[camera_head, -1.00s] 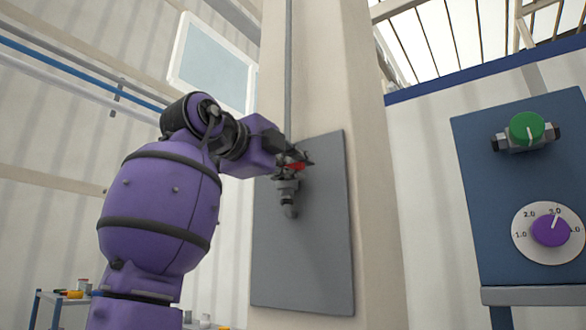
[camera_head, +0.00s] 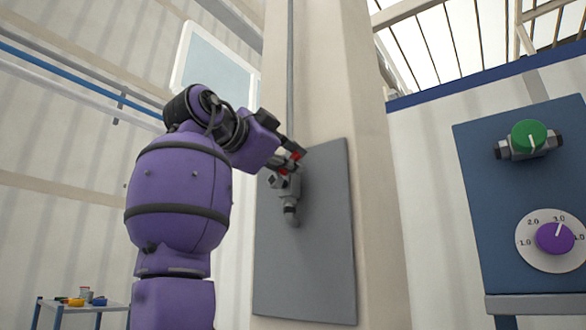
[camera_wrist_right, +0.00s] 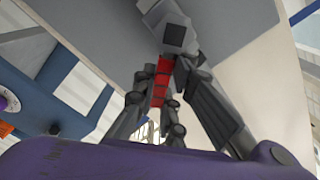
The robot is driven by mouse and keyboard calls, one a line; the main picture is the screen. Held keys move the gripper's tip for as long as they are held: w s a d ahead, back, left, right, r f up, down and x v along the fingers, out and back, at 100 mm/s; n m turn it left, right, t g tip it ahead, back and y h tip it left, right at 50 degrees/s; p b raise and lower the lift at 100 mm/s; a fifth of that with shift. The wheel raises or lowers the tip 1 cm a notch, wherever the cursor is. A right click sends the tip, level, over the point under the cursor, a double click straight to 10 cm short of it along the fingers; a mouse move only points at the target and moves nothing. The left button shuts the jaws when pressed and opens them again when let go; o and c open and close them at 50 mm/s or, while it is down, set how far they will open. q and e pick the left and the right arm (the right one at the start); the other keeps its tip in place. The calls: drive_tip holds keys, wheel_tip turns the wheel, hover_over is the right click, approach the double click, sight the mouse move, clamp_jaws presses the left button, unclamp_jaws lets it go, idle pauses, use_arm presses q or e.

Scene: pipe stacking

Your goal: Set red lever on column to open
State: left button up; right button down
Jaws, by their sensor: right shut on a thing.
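The red lever (camera_head: 296,156) is on a grey valve (camera_head: 286,186) fixed to the grey panel (camera_head: 310,250) of the beige column. My right gripper (camera_head: 287,158) is shut on the red lever, its dark fingers hiding much of it. In the head view, the gripper and lever slant. In the right wrist view the red lever (camera_wrist_right: 161,82) shows between the fingers, below the valve's grey square end (camera_wrist_right: 175,36). My left gripper is not in view.
A blue board (camera_head: 480,215) at the right carries a green knob (camera_head: 528,136) and a purple dial (camera_head: 555,238). A small table (camera_head: 62,306) with little items stands at the lower left. A thin pipe (camera_head: 290,65) runs up the column above the valve.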

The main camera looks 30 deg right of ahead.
drive_tip(key=n, duration=0.2)
drive_tip(key=w+r+n, duration=0.1)
drive_tip(key=n, duration=0.2)
drive_tip(key=shift+w+a+r+n, duration=0.3)
drive_tip(key=shift+w+a+r, duration=0.05)
drive_tip(key=shift+r, duration=0.05)
drive_tip(key=shift+w+a+r+n, duration=0.15)
drive_tip(key=shift+w+n, duration=0.15)
drive_tip(key=shift+n, duration=0.5)
drive_tip(key=shift+w+a+r+n, duration=0.15)
drive_tip(key=shift+w+n, duration=0.15)
drive_tip(key=shift+n, duration=0.5)
drive_tip(key=shift+w+a+r+n, duration=0.15)
drive_tip(key=shift+w+n, duration=0.15)
drive_tip(key=shift+n, duration=0.5)
drive_tip(key=c, duration=1.8)
unclamp_jaws()
drive_tip(key=shift+w+a+f, duration=0.1)
drive_tip(key=shift+f, duration=0.05)
drive_tip(key=v, duration=1.2)
